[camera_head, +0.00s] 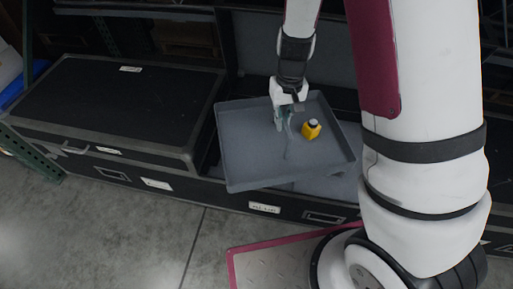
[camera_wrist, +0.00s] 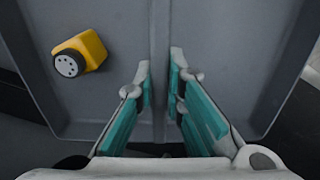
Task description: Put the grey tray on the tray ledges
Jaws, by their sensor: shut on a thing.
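The grey tray (camera_head: 245,150) is a shallow rectangular tray with a low rim and a raised divider along its middle. In the head view it hangs tilted over the open black case. My gripper (camera_head: 283,125) reaches down into the tray. In the wrist view my gripper (camera_wrist: 162,85) has its teal fingers on both sides of the divider of the tray (camera_wrist: 215,60), shut on it. A yellow object with a dark round end (camera_head: 311,129) lies in the tray, right of the fingers; it also shows in the wrist view (camera_wrist: 80,52). The tray ledges cannot be made out under the tray.
A closed black case (camera_head: 120,100) stands left of the open case (camera_head: 265,208), whose raised lid is behind the tray. Green shelf posts (camera_head: 38,160) and a blue item are at far left. Grey floor (camera_head: 130,235) lies in front.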

